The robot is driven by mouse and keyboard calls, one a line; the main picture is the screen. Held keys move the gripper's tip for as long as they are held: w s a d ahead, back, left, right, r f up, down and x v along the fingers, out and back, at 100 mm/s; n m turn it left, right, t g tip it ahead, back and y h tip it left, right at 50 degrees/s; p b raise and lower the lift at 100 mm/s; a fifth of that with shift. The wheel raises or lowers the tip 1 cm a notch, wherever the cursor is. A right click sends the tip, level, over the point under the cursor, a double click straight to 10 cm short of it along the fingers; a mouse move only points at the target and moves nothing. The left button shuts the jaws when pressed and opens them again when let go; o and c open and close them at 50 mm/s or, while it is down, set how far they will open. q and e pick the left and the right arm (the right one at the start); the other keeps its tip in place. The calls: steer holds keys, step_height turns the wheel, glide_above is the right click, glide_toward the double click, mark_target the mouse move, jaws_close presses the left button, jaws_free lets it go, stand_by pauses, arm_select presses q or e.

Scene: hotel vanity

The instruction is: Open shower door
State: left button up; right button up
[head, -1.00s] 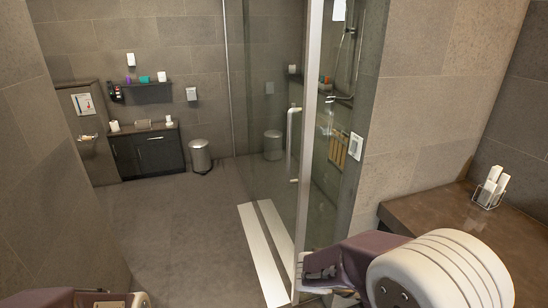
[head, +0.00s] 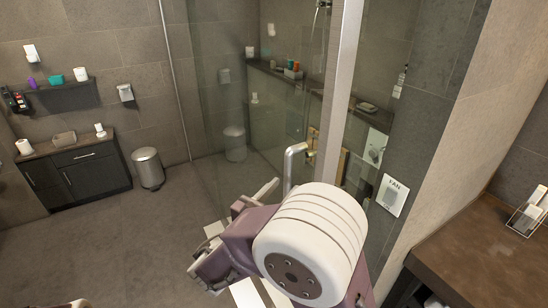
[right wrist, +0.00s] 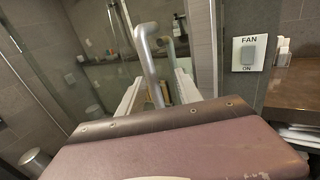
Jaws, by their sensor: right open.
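The glass shower door (head: 265,125) stands in front of me in the head view. Its metal bar handle (head: 290,165) is near the pale upright edge; my right arm hides the lower part. My right gripper (head: 232,228) is open, with its fingers left of and below the visible handle in the head view. In the right wrist view the handle (right wrist: 148,52) rises between the two spread fingers (right wrist: 158,95); I cannot tell whether it touches them. Only a sliver of my left gripper (head: 72,304) shows at the bottom edge.
A brown counter (head: 475,245) stands at the right, with a FAN switch (head: 393,195) on the wall beside it. A dark cabinet (head: 80,175) and a trash bin (head: 148,168) stand at the back left. The floor (head: 110,245) between is clear.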

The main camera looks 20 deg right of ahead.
mark_target(287, 175)
steer(key=shift+n+t+y, duration=0.4)
steer(key=shift+n+t, duration=0.1)
steer(key=x, duration=0.2)
steer(key=p+x, duration=0.1)
steer(key=x, duration=0.1)
steer(key=w+p+x, duration=0.1)
steer(key=x, duration=0.1)
steer(key=shift+a+r, duration=0.2)
arm_select(q)
steer(key=shift+s+r, duration=0.15)
steer(key=shift+r, duration=0.45)
steer(key=shift+s+r, duration=0.15)
steer(key=shift+r, duration=0.4)
arm_select(e)
steer(key=shift+w+f, duration=0.1)
steer(key=shift+w, duration=0.15)
jaws_close()
